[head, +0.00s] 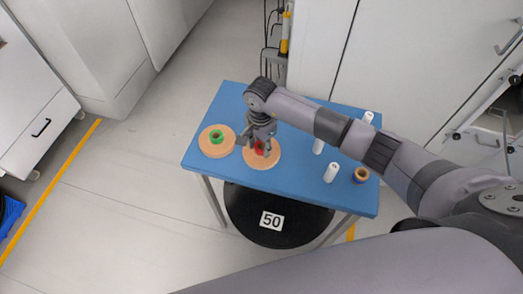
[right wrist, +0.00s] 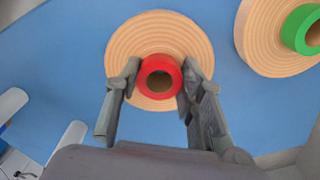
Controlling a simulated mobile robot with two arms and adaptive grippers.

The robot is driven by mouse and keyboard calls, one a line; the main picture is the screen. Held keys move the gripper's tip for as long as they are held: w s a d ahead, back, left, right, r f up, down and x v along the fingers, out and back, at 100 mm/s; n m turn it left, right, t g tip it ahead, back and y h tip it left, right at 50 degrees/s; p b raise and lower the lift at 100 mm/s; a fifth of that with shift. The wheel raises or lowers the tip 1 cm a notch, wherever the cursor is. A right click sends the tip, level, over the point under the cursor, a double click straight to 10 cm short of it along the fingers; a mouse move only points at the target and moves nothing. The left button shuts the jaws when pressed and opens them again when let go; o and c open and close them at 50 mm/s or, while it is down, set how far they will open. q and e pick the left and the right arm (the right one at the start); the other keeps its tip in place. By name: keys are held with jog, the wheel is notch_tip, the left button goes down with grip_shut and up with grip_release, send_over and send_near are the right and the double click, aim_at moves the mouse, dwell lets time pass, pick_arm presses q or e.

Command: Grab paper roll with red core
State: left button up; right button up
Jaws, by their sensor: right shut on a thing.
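The paper roll with the red core (head: 268,162) is a flat tan roll lying on the blue table, with the red core standing up from its middle. My right gripper (head: 259,146) is above it, pointing down. In the right wrist view the roll (right wrist: 130,44) lies flat and the fingers of my right gripper (right wrist: 160,78) are on either side of the red core (right wrist: 160,66), shut on it. The roll appears to rest on the table. My left gripper is not in view.
On the blue table (head: 225,100) a tan roll with a green core (head: 216,148) lies just left of the red-core roll. A black round base marked 50 (head: 240,205) is below the table.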

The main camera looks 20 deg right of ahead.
jog(key=c, duration=0.4)
